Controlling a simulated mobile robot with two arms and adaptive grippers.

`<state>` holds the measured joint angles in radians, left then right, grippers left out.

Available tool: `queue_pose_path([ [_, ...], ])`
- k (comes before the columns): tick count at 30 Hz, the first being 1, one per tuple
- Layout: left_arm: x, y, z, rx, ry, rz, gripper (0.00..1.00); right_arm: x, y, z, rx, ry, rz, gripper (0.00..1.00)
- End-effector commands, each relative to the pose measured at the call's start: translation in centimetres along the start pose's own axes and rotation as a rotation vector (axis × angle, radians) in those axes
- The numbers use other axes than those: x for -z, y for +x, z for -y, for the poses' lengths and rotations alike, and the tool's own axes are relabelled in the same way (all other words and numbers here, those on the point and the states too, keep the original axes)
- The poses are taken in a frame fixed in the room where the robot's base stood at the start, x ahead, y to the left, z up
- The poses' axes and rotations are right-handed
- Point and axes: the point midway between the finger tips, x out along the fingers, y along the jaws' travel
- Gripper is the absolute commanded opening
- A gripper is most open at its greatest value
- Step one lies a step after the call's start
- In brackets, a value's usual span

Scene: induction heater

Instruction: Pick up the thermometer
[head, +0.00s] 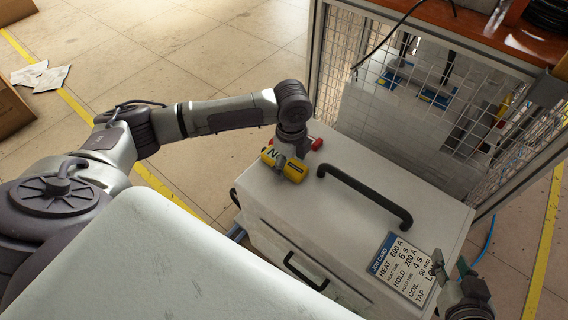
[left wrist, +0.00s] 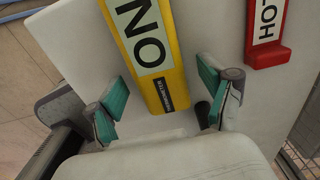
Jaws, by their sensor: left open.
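The thermometer (head: 294,171) is a yellow block with a white label bearing big dark letters. It lies on the white top of the cabinet and is partly covered by my left gripper (head: 283,158) in the head view. In the left wrist view the thermometer (left wrist: 168,82) runs between the two teal-padded fingers of my left gripper (left wrist: 162,92). The fingers are apart, with a gap on each side of it. My right gripper (head: 450,266) is at the lower right, beside the job card, with its fingers apart and nothing visible between them.
A red block with a white label (left wrist: 267,30) lies beside the thermometer, right of it in the left wrist view. A black handle (head: 365,195) and a job card (head: 402,268) are on the cabinet top (head: 345,160). A wire-mesh enclosure (head: 400,90) stands behind.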

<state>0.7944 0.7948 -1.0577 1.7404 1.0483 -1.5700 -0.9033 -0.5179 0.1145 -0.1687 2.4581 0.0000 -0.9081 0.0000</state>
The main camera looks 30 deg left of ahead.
Motion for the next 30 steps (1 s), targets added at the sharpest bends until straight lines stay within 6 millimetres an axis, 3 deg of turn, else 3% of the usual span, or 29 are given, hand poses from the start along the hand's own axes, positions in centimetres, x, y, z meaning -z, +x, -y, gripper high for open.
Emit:
queue_pose_path([
  [7,0.02,0.02,0.0,0.0,0.0,0.0,0.78,0.11,0.0,0.02,0.0,0.0,-0.004,0.4],
  [19,0.03,0.0,0.0,0.0,0.0,-0.001,0.11,0.05,0.01,0.0,0.0,0.0,-0.002,0.4],
  [30,0.03,-0.35,0.03,0.001,0.0,-0.001,0.11,-0.17,-0.09,-0.02,-0.001,0.0,0.015,0.4],
])
